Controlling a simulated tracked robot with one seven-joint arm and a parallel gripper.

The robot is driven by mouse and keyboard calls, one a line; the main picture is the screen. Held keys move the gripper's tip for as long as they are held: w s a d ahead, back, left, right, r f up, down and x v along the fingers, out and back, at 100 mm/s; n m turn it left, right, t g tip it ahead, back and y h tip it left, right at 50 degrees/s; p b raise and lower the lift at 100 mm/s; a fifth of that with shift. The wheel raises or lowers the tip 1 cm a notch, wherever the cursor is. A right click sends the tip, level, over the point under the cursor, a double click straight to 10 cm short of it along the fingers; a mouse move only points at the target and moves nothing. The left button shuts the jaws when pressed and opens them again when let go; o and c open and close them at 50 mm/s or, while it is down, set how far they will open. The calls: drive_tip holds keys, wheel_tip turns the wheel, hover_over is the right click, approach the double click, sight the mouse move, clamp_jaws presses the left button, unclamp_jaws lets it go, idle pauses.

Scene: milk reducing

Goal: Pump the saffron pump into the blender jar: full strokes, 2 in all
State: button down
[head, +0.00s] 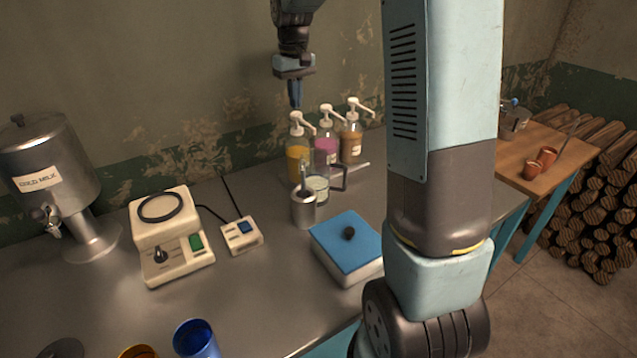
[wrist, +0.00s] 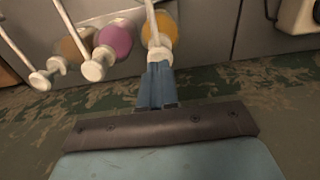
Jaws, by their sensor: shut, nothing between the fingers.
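The saffron pump (head: 298,162) is a clear bottle of yellow liquid with a white pump head, leftmost of three pump bottles at the back of the counter. It also shows in the wrist view (wrist: 166,28), its white head (wrist: 160,54) just beyond my fingertips. My gripper (head: 295,104) is shut and empty, pointing down just above that pump head; its blue fingers show in the wrist view (wrist: 157,70). I cannot tell whether they touch it. What seems to be the blender jar (head: 318,189), clear with a dark handle and pale contents, stands in front of the bottles, partly behind a metal cup.
Pink (head: 326,152) and brown (head: 351,145) pump bottles stand close to the right. A blue-lidded box (head: 345,240), blender base (head: 165,245), small switch box (head: 240,236) and milk urn (head: 45,165) stand around.

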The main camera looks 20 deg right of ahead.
sight(296, 113)
drive_tip(key=shift+f, duration=0.15)
drive_tip(key=shift+f, duration=1.45)
drive_tip(key=shift+r, duration=1.55)
drive_tip(key=shift+f, duration=0.1)
drive_tip(key=shift+f, duration=1.25)
drive_tip(key=shift+r, duration=1.3)
